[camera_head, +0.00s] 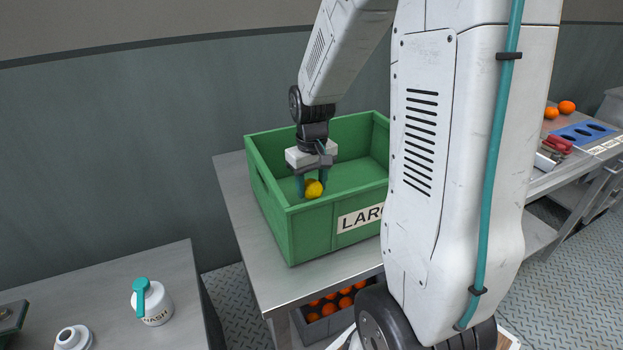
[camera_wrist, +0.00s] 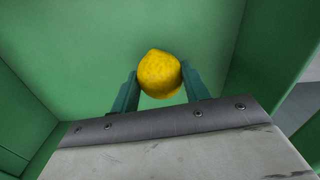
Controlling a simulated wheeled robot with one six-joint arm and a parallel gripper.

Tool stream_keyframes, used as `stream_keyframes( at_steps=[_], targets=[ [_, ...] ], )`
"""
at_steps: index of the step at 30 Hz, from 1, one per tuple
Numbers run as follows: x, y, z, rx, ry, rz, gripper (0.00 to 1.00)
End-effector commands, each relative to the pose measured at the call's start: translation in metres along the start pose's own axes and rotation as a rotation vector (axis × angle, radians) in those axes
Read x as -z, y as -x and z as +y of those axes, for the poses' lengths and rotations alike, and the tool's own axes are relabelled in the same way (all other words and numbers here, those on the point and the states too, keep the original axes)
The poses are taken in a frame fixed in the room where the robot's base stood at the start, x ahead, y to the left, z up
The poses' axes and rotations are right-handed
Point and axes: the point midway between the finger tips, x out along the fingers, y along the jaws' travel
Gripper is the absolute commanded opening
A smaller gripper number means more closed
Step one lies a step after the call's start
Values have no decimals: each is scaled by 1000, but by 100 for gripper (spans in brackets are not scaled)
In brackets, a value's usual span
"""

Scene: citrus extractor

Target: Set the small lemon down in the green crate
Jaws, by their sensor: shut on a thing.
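The small lemon (camera_head: 314,189) is yellow and held between the fingers of my gripper (camera_head: 312,184). The wrist view also shows the lemon (camera_wrist: 160,74) between the two teal fingers of my gripper (camera_wrist: 160,88). The green crate (camera_head: 290,225) stands on a metal table, with a label reading "LAR" on its front; the rest is hidden by my arm. My gripper points down inside the crate's opening, near its front left part. The crate's green floor (camera_wrist: 70,50) shows beyond the lemon. I cannot tell whether the lemon touches it.
The metal table (camera_head: 235,215) has bare room left of the crate. A bin of oranges (camera_head: 330,308) sits below. A blue tray (camera_head: 583,133) and oranges (camera_head: 566,107) lie at right.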

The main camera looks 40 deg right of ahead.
Motion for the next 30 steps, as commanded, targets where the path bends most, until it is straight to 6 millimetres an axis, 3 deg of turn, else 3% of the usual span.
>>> stream_keyframes(
  at_steps=[17,30],
  targets=[
    [0,-1,0,0,0,0,22],
    [0,-14,0,0,0,-2,22]
  ],
)
